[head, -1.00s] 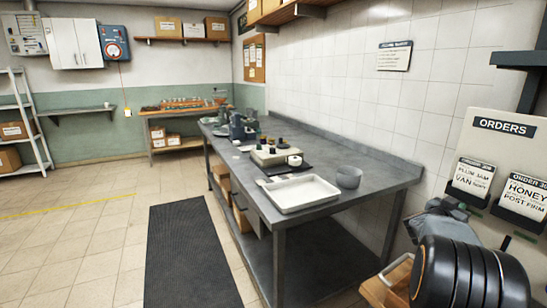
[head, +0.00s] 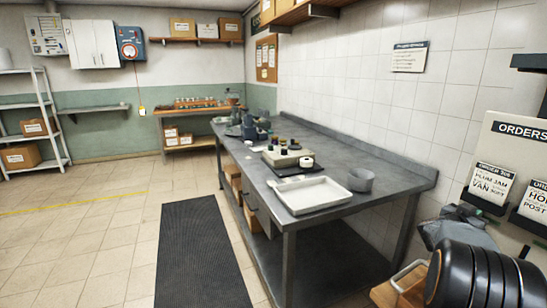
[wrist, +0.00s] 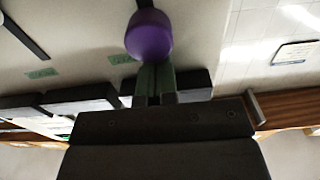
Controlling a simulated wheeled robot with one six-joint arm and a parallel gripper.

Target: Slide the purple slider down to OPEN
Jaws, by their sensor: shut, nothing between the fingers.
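The purple slider knob (wrist: 149,35), a smooth round ball, shows close up in the upper middle of the wrist view. A dark narrow strip shows behind its top, and the background is a pale board. My gripper (wrist: 154,72) is shut and empty, its fingertips just below the knob in the picture. I cannot tell whether they touch it. The OPEN marking cannot be read; small green labels (wrist: 42,73) show on the board. The head view shows neither the knob nor my fingers clearly.
In the head view, the ORDERS board (head: 500,155) with its cards stands at the right. A steel table (head: 335,210) holds a white tray (head: 312,194) and a grey bowl (head: 360,180). A dark mat (head: 203,250) lies on the floor; the tiles left of it are clear.

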